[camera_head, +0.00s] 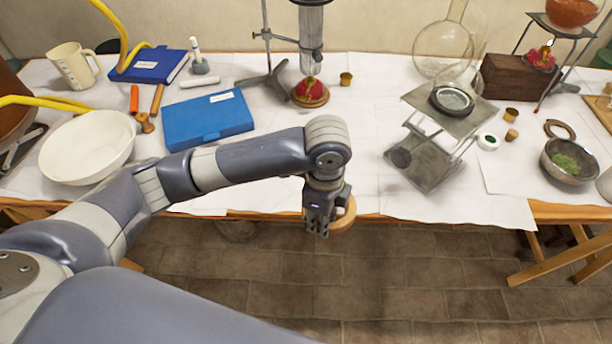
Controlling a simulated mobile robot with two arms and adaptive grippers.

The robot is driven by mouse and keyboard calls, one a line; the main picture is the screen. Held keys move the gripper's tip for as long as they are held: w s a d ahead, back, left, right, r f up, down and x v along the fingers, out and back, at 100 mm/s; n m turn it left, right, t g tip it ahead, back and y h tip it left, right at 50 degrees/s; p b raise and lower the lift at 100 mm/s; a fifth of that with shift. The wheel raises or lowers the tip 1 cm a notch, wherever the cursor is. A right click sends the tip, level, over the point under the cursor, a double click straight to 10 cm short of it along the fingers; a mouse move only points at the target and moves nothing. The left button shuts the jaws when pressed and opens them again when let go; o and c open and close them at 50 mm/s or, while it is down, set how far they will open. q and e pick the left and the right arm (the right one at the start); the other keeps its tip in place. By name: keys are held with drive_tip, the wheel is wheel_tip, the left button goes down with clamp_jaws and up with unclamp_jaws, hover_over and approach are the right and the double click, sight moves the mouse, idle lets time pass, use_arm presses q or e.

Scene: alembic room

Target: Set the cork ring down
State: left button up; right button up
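A tan cork ring (346,215) shows partly behind my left gripper (321,226), at the front edge of the table. My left gripper points down and appears shut on the ring; its fingers and the gripper body hide the ring's left part. In this view the gripper and ring overlap the table's front edge, with floor below; I cannot tell their height. My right gripper is not in view.
The white-covered table (270,180) is bare near the gripper. A metal lab jack (440,135) with a glass flask stands to the right, a blue case (208,120) to the left. A burner (310,92) stands behind. A brown ring (560,126) lies far right by a bowl (568,162).

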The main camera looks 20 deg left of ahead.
use_arm(q)
drive_tip(key=w+a, duration=0.3)
drive_tip(key=w, duration=0.1)
drive_tip(key=w+a+f+p, duration=0.1)
drive_tip(key=w+a, duration=0.2)
drive_tip(key=w, duration=0.1)
drive_tip(key=w+a, duration=0.2)
drive_tip(key=w, duration=0.2)
drive_tip(key=shift+w+a+f, duration=0.15)
drive_tip(key=shift+a, duration=0.25)
drive_tip(key=shift+w+a, duration=0.15)
drive_tip(key=shift+w, duration=0.05)
drive_tip(key=shift+f, duration=0.2)
drive_tip(key=shift+f+p, duration=0.5)
drive_tip(key=shift+f, duration=1.1)
drive_tip(key=o, duration=1)
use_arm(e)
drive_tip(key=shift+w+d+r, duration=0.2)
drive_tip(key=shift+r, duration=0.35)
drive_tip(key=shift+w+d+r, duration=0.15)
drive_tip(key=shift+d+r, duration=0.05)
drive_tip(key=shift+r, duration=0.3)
use_arm(q)
wheel_tip(320, 180, up, 12)
drive_tip(key=shift+r+b, duration=0.1)
drive_tip(key=shift+b, duration=0.45)
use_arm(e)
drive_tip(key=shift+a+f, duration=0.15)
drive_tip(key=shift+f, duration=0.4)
